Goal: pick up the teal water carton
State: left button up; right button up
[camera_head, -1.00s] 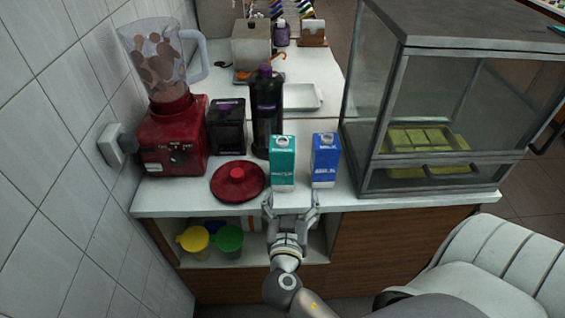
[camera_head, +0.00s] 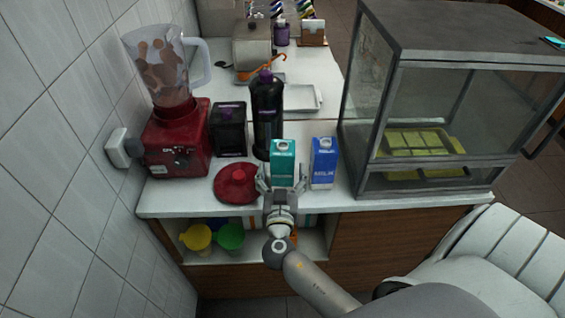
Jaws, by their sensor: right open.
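The teal water carton (camera_head: 283,158) stands upright on the white counter, in front of a black bottle. My right gripper (camera_head: 281,182) is open, with its fingers on either side of the carton's lower part. I cannot tell whether the fingers touch it. The carton's base is hidden by the gripper. A blue milk carton (camera_head: 323,163) stands upright just to the right of the gripper. My left gripper is not in view.
A red lid (camera_head: 236,183) lies close left of the gripper. The black bottle (camera_head: 266,112) and a black container (camera_head: 228,130) stand behind, with a red blender (camera_head: 176,143) at the left. A glass display case (camera_head: 430,120) fills the right side of the counter (camera_head: 165,203).

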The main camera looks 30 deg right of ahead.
aim_at(283, 144)
jog(key=shift+p+x, duration=0.4)
jog(key=shift+x, duration=1.05)
jog(key=shift+s, duration=0.1)
jog(key=c, duration=1.3)
jog(key=shift+c, duration=0.2)
notch_tip(283, 144, up, 10)
